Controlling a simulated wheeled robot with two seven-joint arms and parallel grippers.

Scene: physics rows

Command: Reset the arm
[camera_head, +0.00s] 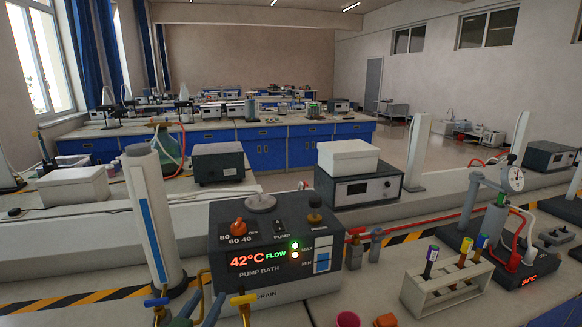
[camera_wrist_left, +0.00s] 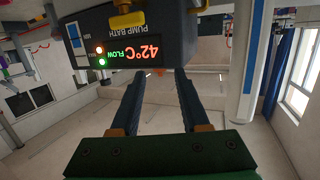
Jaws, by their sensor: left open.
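My left gripper (camera_head: 200,309) shows at the bottom edge of the head view, in front of the lower left of the pump bath (camera_head: 290,284). In the left wrist view its two dark fingers (camera_wrist_left: 156,78) stand apart with nothing between them. The pump bath (camera_wrist_left: 185,18) appears upside down there, just beyond the fingertips. Its display reads 42°C FLOW, with a green light lit. I cannot tell whether the fingers touch the bath. My right gripper is in neither view.
A pale column (camera_head: 153,215) stands left of the bath. A white test tube rack (camera_head: 437,297) with 3 tubes and a gauge device (camera_head: 496,231) stand to the right. A red hose (camera_head: 440,224) crosses the bench. A red cup (camera_head: 347,320) is at the front edge.

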